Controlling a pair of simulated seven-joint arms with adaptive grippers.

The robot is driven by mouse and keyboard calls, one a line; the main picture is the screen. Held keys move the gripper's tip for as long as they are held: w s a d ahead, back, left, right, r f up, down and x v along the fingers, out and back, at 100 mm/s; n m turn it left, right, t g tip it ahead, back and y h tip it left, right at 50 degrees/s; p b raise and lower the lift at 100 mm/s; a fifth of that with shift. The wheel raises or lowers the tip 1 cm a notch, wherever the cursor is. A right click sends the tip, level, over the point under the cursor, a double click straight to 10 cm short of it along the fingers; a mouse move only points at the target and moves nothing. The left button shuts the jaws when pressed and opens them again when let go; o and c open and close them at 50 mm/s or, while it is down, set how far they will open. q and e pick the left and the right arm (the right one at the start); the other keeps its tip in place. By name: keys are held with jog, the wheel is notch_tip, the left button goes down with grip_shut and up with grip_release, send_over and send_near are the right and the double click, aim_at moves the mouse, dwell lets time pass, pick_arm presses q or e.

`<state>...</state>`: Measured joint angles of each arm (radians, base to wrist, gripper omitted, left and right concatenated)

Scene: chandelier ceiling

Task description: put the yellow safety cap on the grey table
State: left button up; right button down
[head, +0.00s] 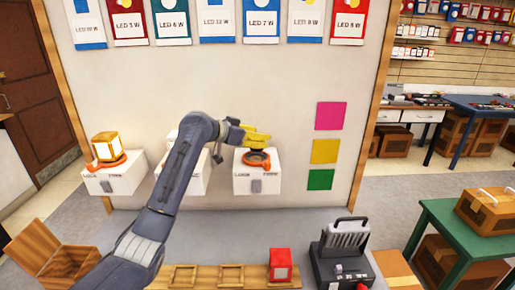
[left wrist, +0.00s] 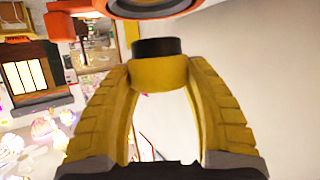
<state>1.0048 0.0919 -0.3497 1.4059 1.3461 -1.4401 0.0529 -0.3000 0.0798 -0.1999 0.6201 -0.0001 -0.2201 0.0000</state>
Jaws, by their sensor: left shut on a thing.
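My left gripper (head: 258,138) reaches in over the back shelf boxes with yellow fingers. In the left wrist view, its fingers (left wrist: 160,78) are shut on the yellow safety cap (left wrist: 160,73), which has a black end. In the head view, I cannot tell the cap apart from the yellow fingers. An orange ring-shaped fitting (head: 257,159) sits on the white box close below the gripper; it also shows at the top of the left wrist view (left wrist: 118,8). The grey table (head: 245,226) lies in front, with bare room in its middle. My right gripper is not in view.
White boxes (head: 257,180) stand out from the wall, one bearing a lit lantern (head: 107,147). On the table's front are a wooden tray (head: 206,276), a red block (head: 280,265) and a dark grey device (head: 342,250). An open wooden crate (head: 62,262) is at left.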

pick_arm(q)
jog(key=shift+f, duration=2)
jog(key=o, duration=1)
jog(key=shift+f, duration=0.2)
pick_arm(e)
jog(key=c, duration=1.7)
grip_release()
pick_arm(q)
jog(key=v, duration=1.7)
jog(key=shift+a+r, duration=0.1)
jog(key=shift+a, duration=0.1)
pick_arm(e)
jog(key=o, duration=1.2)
